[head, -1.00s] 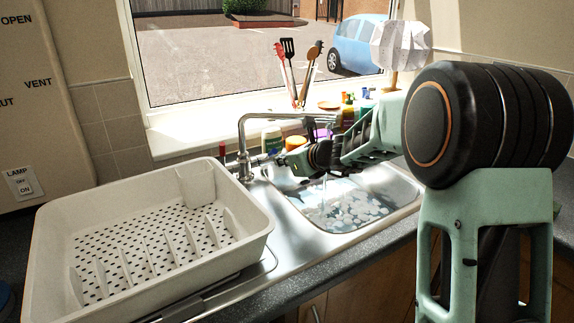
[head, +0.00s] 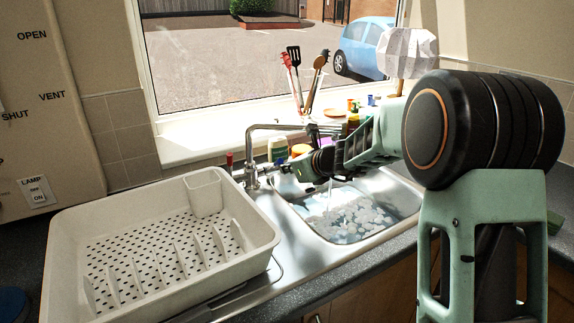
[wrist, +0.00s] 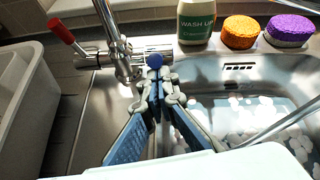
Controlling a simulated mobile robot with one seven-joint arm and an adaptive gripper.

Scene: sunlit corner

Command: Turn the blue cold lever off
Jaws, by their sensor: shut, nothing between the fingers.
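The chrome tap (head: 250,160) stands at the back of the sink, and its spout reaches right over the basin. The blue cold lever shows as a round blue knob (wrist: 155,60) in the wrist view, right of the tap body; the rest of it is hidden. The red lever (wrist: 62,32) sticks up on the left and also shows in the head view (head: 229,158). My gripper (wrist: 157,90) is shut and empty, its fingertips just in front of the blue knob. I cannot tell if they touch. A thin stream of water (head: 330,186) falls into the basin.
A white dish rack (head: 75,262) stands left of the sink. A wash-up bottle (wrist: 196,22), an orange scrubber (wrist: 240,32) and a purple scrubber (wrist: 289,30) stand behind the basin. Utensils (head: 306,80) stand by the window.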

